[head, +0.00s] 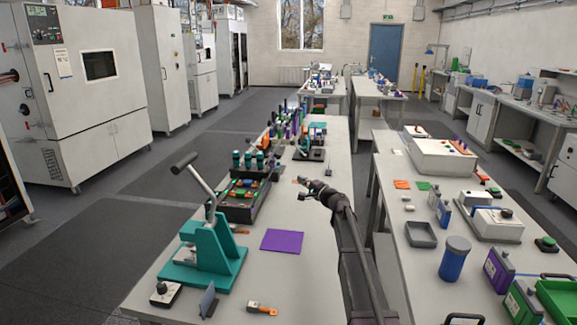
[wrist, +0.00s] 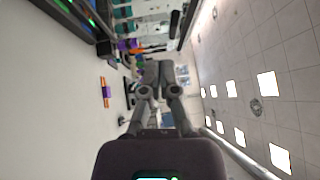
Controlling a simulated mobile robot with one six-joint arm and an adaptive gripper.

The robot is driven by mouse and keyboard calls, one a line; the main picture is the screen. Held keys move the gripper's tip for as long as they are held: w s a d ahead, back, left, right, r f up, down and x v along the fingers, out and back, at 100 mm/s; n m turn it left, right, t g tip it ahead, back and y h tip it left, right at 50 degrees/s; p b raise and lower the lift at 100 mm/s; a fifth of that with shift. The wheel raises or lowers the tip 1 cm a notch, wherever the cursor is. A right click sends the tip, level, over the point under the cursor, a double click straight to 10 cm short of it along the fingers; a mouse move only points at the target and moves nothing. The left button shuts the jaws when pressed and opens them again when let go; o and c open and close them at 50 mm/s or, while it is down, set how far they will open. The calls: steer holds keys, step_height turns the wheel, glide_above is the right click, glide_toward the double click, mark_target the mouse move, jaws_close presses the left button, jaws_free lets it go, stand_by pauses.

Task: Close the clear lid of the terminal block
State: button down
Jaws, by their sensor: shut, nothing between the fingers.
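My gripper (head: 306,190) is above the middle of the near left bench, pointing away toward the back. It also shows in the wrist view (wrist: 160,70), where its dark fingers are together with nothing between them. I cannot make out the terminal block or its clear lid for certain in either view. A black tray-like unit with green, red and yellow parts (head: 240,201) stands left of my gripper, apart from it. A small dark-based device (head: 311,153) stands farther back on the bench. Whether either carries the clear lid is too small to tell.
A teal press with a raised lever (head: 205,255) stands at the bench's near left. A purple mat (head: 282,241) lies on bare bench beside my arm. A second bench (head: 398,222) is to the right, with a blue canister (head: 454,260). An orange piece (wrist: 106,92) shows in the wrist view.

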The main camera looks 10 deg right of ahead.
steer(key=w+d+m+t, duration=0.1)
steer(key=w+d, duration=0.1)
steer(key=w+d+m+t+h+b, duration=0.1)
steer(key=w+d+m, duration=0.1)
steer(key=shift+d+r+h, duration=0.15)
steer(key=shift+h, duration=0.15)
steer(key=shift+w, duration=0.15)
steer(key=s+a+r+p+x, duration=0.1)
steer(key=a+p+x, duration=0.1)
steer(key=x, duration=1)
steer(key=shift+a+p, duration=0.4)
steer(key=shift+p, duration=0.35)
steer(key=shift+d, duration=0.1)
steer(key=shift+w+d+r+p, duration=0.1)
steer(key=shift+w+r+p, duration=0.1)
steer(key=shift+p, duration=0.1)
